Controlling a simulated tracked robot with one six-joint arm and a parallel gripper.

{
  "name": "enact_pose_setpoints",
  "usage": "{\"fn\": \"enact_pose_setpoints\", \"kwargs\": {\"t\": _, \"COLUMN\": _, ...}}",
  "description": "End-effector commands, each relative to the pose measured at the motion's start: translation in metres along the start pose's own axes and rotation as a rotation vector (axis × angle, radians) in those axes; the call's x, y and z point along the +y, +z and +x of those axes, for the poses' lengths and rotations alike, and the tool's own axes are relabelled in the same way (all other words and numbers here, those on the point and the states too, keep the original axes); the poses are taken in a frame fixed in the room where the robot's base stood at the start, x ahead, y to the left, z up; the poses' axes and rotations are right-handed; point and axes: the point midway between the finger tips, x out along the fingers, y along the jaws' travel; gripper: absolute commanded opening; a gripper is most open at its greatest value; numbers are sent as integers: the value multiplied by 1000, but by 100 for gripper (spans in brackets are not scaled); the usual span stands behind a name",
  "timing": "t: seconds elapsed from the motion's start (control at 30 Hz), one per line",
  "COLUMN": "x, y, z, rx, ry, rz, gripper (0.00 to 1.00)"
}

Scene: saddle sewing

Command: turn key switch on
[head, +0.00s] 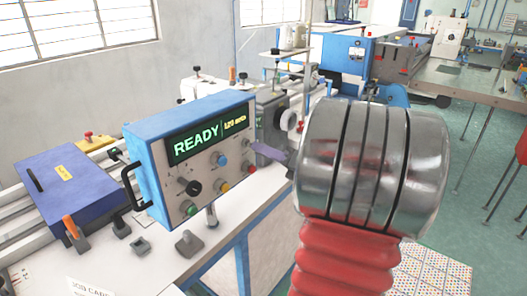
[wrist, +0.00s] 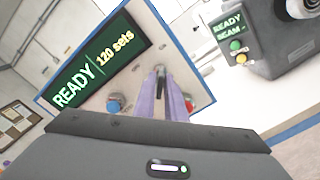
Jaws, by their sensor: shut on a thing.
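The blue-framed control box (head: 150,128) stands on the white bench in the head view, its lit display (head: 205,140) reading READY. In the wrist view the display (wrist: 90,66) reads READY, 120 sets. My gripper (head: 257,148) reaches the right part of the box's front from the right. Its purple fingers (wrist: 162,80) are shut on a small dark piece, likely the key (wrist: 161,71) of the key switch. The fingers hide most of the switch, so its turned position cannot be told.
Close to the fingers are a blue button (head: 220,159) and a red button (head: 225,185). A black knob (head: 193,187) is lower left. A grey machine (wrist: 275,60) with its own READY display stands right in the wrist view. A blue case (head: 62,190) lies left.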

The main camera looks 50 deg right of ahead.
Motion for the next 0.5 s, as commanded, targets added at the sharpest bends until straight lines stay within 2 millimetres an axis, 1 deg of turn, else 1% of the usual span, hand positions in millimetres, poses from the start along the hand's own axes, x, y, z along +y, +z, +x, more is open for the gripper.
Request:
{"fn": "enact_pose_setpoints", "kwargs": {"t": 0.07, "x": -3, "y": -1, "z": -1, "rx": 1, "ry": -6, "rz": 3, "gripper": 0}}
{"fn": "enact_pose_setpoints", "kwargs": {"t": 0.1, "x": -3, "y": -1, "z": -1, "rx": 1, "ry": -6, "rz": 3, "gripper": 11}}
{"fn": "enact_pose_setpoints", "kwargs": {"t": 0.3, "x": -2, "y": -1, "z": 0, "rx": 0, "ry": -4, "rz": 1, "gripper": 25}}
{"fn": "enact_pose_setpoints", "kwargs": {"t": 0.5, "x": -1, "y": 0, "z": 0, "rx": 0, "ry": -3, "rz": 0, "gripper": 25}}
